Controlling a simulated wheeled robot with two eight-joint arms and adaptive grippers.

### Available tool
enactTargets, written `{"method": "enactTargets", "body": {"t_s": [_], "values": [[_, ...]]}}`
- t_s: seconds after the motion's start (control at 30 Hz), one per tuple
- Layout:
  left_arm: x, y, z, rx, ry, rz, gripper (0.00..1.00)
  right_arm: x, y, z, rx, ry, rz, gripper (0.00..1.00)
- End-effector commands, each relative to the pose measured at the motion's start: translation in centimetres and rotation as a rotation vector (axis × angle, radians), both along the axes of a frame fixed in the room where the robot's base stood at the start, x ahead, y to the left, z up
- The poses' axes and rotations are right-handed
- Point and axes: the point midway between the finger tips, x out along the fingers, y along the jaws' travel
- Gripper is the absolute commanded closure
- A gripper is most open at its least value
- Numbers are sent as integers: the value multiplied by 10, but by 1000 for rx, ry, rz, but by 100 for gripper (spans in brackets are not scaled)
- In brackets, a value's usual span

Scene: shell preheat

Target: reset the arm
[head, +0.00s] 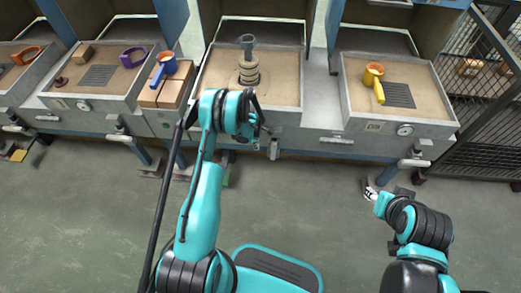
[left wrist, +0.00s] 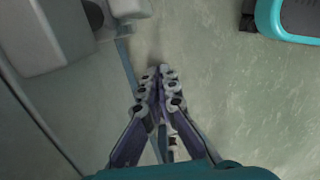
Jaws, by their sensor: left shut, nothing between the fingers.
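My left arm, teal and black, reaches up the middle of the head view. Its gripper (head: 257,138) hangs in front of the middle bench's front edge. In the left wrist view the left gripper's fingers (left wrist: 160,82) are together with nothing between them, above bare green floor. My right arm is folded low at the right of the head view. Its gripper end (head: 371,191) is small and partly hidden over the floor, and I cannot tell how its fingers stand.
The middle bench (head: 215,85) bears a grey cup-like piece (head: 247,45) above stacked rings (head: 249,74). The green floor (head: 90,220) is mostly open.

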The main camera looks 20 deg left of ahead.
Motion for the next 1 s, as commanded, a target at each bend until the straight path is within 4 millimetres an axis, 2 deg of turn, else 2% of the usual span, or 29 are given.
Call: {"method": "enactTargets", "body": {"t_s": [0.03, 0.13, 0.5, 0.6, 0.67, 0.77, 0.87, 1.0], "values": [[-1, 3, 12, 0, 0, 2, 100, 0, 0, 6, 0, 0, 0, 60], [-2, 6, 23, 0, 0, 2, 100, 0, 0, 10, 0, 0, 0, 60], [-2, 8, 30, 0, 0, -1, 100, 0, 0, 11, 0, 0, 0, 60], [-1, 6, 43, 4, -10, -27, 100, 0, 0, 11, 0, 0, 0, 60], [1, 4, 60, 9, -26, -66, 100, 0, 0, 11, 0, 0, 0, 60], [2, -3, 104, 26, -66, -170, 100, 0, 0, 11, 0, 0, 0, 60], [-2, -11, 156, 51, -116, -304, 100, 0, 0, 11, 0, 0, 0, 60], [-18, -24, 223, 95, -184, -496, 100, 0, 0, 11, 0, 0, 0, 60]]}}
